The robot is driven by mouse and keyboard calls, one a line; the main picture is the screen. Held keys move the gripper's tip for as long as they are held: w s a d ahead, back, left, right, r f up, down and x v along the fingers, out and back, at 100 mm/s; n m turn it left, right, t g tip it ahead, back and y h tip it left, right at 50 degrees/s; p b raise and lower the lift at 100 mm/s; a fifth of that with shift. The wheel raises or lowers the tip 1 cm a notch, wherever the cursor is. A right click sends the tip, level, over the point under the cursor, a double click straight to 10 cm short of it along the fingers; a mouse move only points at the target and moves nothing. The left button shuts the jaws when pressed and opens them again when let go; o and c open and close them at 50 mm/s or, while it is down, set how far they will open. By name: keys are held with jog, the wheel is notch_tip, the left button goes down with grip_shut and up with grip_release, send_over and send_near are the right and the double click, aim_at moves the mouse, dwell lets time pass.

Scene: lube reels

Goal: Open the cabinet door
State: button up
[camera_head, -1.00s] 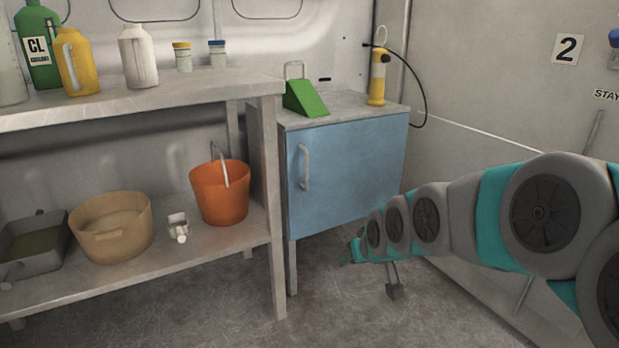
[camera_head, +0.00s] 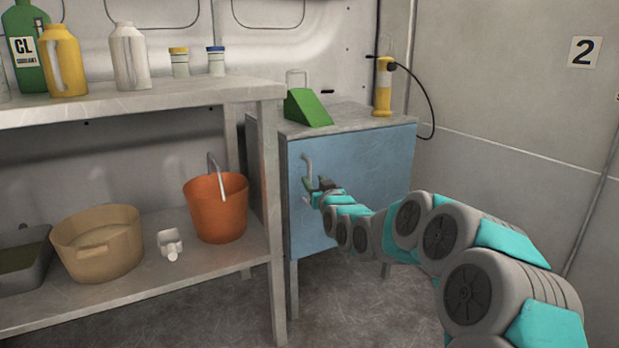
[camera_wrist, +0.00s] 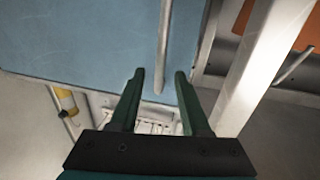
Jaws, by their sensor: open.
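The blue cabinet door (camera_head: 375,170) is shut, on a grey cabinet beside the shelf. Its grey vertical bar handle (camera_head: 307,168) is near the door's left edge. My gripper (camera_head: 310,188) is at the handle's lower part, with its fingers apart. In the wrist view my gripper's two green fingers (camera_wrist: 159,80) point toward the blue door (camera_wrist: 80,40), and the handle (camera_wrist: 164,45) runs down to the gap between their tips. I cannot tell whether a finger touches the handle.
A shelf (camera_head: 262,170) stands close left of the cabinet, with an orange bucket (camera_head: 217,210) and a tan tub (camera_head: 97,243) on its lower board. Floor in front is clear.

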aim_at(310, 176)
jog(key=shift+x, duration=2.4)
grip_shut()
